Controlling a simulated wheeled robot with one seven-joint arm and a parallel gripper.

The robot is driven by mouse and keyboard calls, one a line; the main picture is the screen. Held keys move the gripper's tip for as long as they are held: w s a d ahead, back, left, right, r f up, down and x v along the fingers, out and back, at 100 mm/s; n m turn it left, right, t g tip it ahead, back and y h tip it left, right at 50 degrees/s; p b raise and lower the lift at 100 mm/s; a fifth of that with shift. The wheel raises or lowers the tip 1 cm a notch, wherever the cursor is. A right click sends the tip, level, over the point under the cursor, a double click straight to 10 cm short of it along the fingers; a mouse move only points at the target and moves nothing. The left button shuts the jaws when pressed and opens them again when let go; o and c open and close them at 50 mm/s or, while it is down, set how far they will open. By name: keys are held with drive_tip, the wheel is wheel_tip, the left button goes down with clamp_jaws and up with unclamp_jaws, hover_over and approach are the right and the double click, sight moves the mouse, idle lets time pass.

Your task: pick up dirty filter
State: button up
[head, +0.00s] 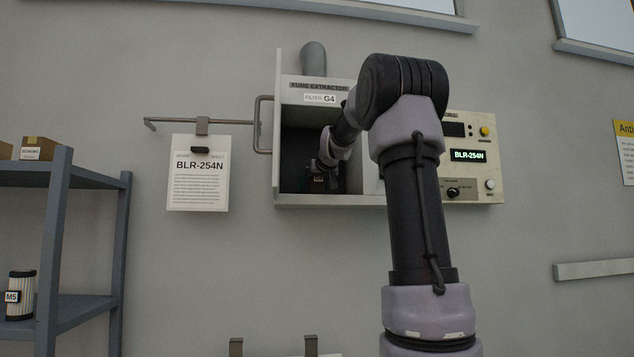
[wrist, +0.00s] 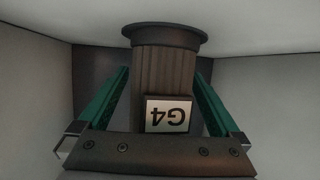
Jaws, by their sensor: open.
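The dirty filter (wrist: 165,70) is a dark brown-grey pleated cylinder with a wide round flange and a white G4 label (wrist: 168,114), upside down in the wrist view. My gripper (wrist: 161,75) is open, with one green finger on each side of the filter. A gap shows between each finger and the filter's side. In the head view my gripper (head: 322,172) reaches inside the open fume extractor (head: 326,199), whose plate reads FILTER G4. There my arm and the dark interior mostly hide the filter.
The extractor's walls are close around my gripper. Its door with a handle (head: 264,125) stands open at left. A sheet reading BLR-254N (head: 198,188) hangs from a rod. A control panel (head: 470,155) is at right. A shelf (head: 60,230) at far left holds an M5 filter (head: 21,296).

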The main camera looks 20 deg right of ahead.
clamp_jaws()
